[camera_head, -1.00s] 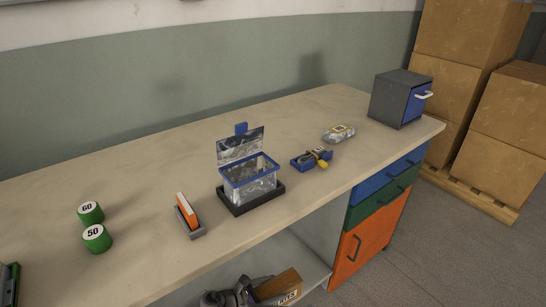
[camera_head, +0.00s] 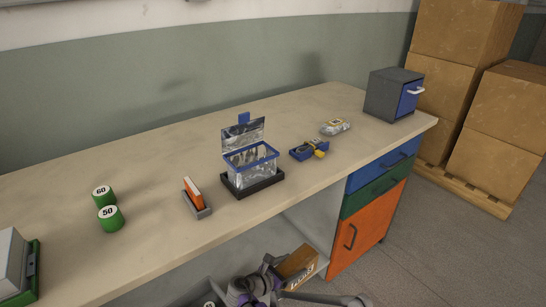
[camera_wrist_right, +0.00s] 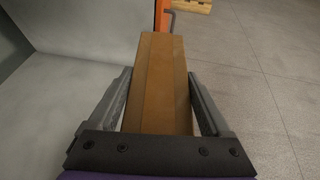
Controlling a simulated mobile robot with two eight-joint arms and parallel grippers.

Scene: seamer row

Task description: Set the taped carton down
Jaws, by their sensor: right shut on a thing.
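The brown taped carton (camera_head: 297,262) is low in the head view, below the bench top and in front of the open space under it. A pale label with dark lettering shows on its side. My right gripper (camera_head: 280,268) is shut on it. In the right wrist view the carton (camera_wrist_right: 160,60) sticks out lengthwise between the two fingers of the right gripper (camera_wrist_right: 160,88), with a lengthwise band along its top. I cannot tell whether it touches any surface beneath. My left gripper is not in view.
The bench (camera_head: 150,245) carries green 50 (camera_head: 110,220) and 60 (camera_head: 103,197) cylinders, an orange-and-white block in a grey holder (camera_head: 197,207), a clear bin (camera_head: 252,172) and a grey cabinet (camera_head: 385,95). An orange door (camera_head: 365,232) stands right of the open space. The floor (camera_head: 450,245) in front is clear.

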